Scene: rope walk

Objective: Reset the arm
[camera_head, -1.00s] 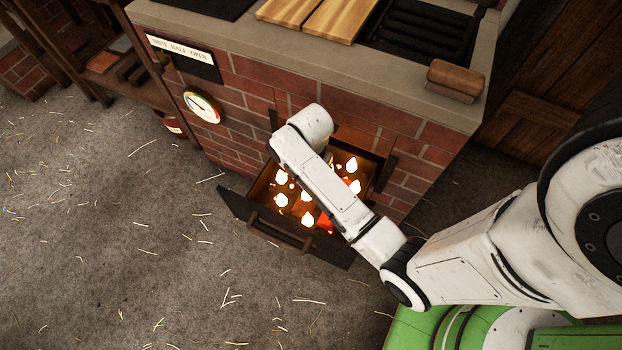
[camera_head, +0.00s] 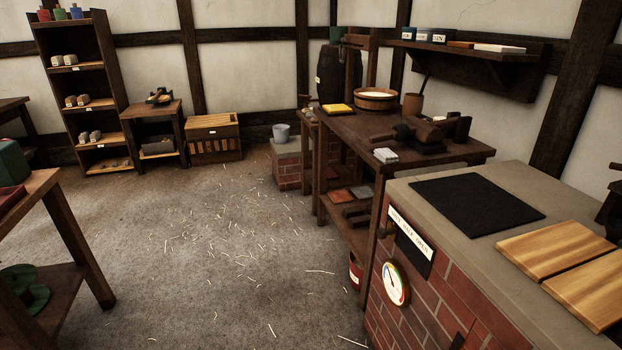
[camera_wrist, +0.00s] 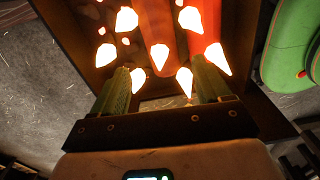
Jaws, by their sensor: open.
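My gripper (camera_wrist: 162,82) shows in the wrist view, with its two green ridged fingers apart and nothing held between them. It is over a fire drawer (camera_wrist: 72,42) with bright flames (camera_wrist: 127,20) and red glowing bars (camera_wrist: 207,28). Some flames appear close to the fingertips; I cannot tell how far below them they are. My arm and the drawer are out of the head view.
In the head view, the brick stove (camera_head: 445,290) with a gauge (camera_head: 396,284) stands at the right. A wooden workbench (camera_head: 340,130) is behind it. A table (camera_head: 50,185) stands at the left, with open floor (camera_head: 220,250) between.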

